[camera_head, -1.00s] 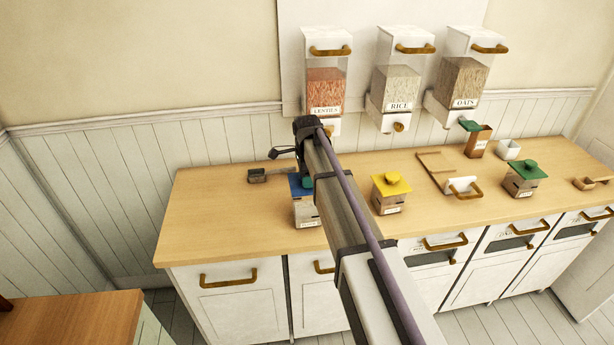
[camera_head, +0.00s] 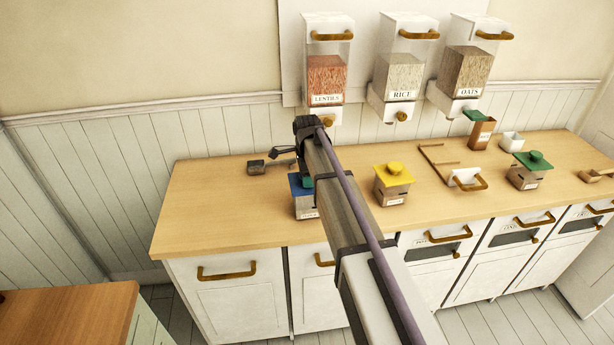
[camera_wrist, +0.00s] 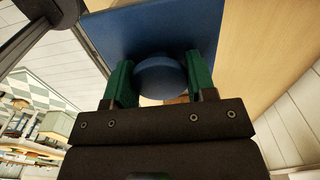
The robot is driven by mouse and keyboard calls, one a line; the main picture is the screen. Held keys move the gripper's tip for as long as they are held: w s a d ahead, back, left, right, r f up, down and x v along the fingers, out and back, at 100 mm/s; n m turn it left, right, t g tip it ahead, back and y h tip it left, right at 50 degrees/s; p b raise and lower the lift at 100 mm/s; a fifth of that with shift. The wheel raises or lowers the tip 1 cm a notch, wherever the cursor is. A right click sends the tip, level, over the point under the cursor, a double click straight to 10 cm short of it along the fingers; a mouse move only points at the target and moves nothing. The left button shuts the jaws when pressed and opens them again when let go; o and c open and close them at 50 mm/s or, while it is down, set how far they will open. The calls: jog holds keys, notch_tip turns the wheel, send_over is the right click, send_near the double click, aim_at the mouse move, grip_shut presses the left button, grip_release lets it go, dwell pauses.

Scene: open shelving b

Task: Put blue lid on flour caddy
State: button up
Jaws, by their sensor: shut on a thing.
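The blue lid (camera_wrist: 150,28) fills the top of the wrist view as a square plate with a round knob. My gripper (camera_wrist: 160,66) has its two green fingers on either side of this knob and is shut on it. In the head view the blue lid (camera_head: 295,183) shows beside my arm, at the top of a grey-brown caddy (camera_head: 304,206) on the counter. The caddy's label is too small to read. My arm hides its right part, and I cannot tell whether the lid sits flush.
A caddy with a yellow lid (camera_head: 394,176) stands to the right, and one with a green lid (camera_head: 533,163) farther right. Lentils (camera_head: 326,80), rice and oats dispensers hang above. The counter's left end (camera_head: 205,210) is clear.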

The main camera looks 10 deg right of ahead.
jog(key=shift+f, duration=0.15)
dwell(0.5)
jog(key=shift+f+b, duration=0.2)
jog(key=shift+b, duration=0.15)
jog(key=shift+f, duration=0.25)
dwell(0.4)
jog(key=o, duration=1)
jog(key=shift+o, duration=0.2)
jog(key=shift+r, duration=0.1)
notch_tip(320, 180, up, 7)
jog(key=p, duration=0.6)
jog(key=shift+p, duration=0.4)
